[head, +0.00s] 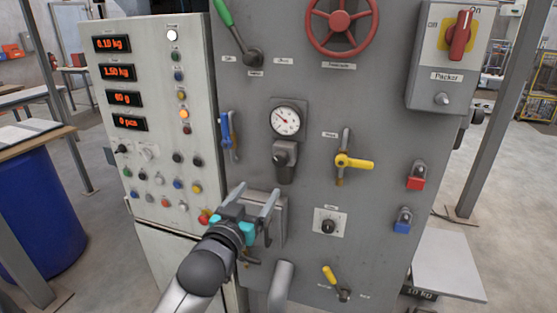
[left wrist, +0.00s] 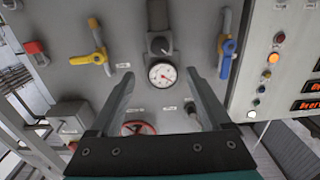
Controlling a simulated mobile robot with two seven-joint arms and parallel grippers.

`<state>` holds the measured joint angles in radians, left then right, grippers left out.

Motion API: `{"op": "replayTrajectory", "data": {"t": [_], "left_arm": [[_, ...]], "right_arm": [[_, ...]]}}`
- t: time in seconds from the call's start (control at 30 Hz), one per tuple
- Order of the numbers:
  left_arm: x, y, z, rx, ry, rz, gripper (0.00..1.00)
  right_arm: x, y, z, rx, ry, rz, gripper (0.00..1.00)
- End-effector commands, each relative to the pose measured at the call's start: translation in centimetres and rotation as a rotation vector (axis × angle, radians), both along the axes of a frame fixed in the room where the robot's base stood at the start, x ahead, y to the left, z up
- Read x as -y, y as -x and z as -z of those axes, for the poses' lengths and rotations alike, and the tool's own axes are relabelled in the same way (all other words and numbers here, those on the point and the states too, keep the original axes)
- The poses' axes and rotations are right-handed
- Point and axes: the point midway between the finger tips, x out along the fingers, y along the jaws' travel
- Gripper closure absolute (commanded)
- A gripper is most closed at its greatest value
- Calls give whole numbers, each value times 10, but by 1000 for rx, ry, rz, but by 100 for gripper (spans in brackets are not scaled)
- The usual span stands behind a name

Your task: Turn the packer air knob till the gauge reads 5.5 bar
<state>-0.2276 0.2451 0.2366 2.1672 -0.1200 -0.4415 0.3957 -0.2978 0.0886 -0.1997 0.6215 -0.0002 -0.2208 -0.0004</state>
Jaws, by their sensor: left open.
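The round white pressure gauge (head: 286,120) sits on the grey panel, with a red needle pointing to the upper left in the head view; its numbers are too small to read. The dark air knob (head: 285,156) is just below it. My left gripper (head: 256,194) is open and empty, below and a little left of the knob in the head view. In the left wrist view, turned upside down, the gauge (left wrist: 162,75) shows between the open fingers of the left gripper (left wrist: 161,77), and the knob (left wrist: 159,46) lies beyond the fingertips. My right gripper is not in view.
A blue lever (head: 226,132) is left of the gauge and a yellow-handled valve (head: 354,162) to its right. A small dial (head: 328,226) and another yellow lever (head: 331,277) are lower down. A red handwheel (head: 342,22) is above. A button cabinet (head: 150,187) stands at left.

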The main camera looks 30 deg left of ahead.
Motion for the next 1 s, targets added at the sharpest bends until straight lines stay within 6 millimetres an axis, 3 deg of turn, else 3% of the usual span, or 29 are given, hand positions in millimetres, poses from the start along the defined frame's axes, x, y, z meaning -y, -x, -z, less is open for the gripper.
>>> {"op": "replayTrajectory", "data": {"t": [0.5,1.0], "left_arm": [[-18,-74,-1,2,-1,1,19],[-32,-136,1,0,0,1,19]], "right_arm": [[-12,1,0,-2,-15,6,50],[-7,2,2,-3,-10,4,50]]}}
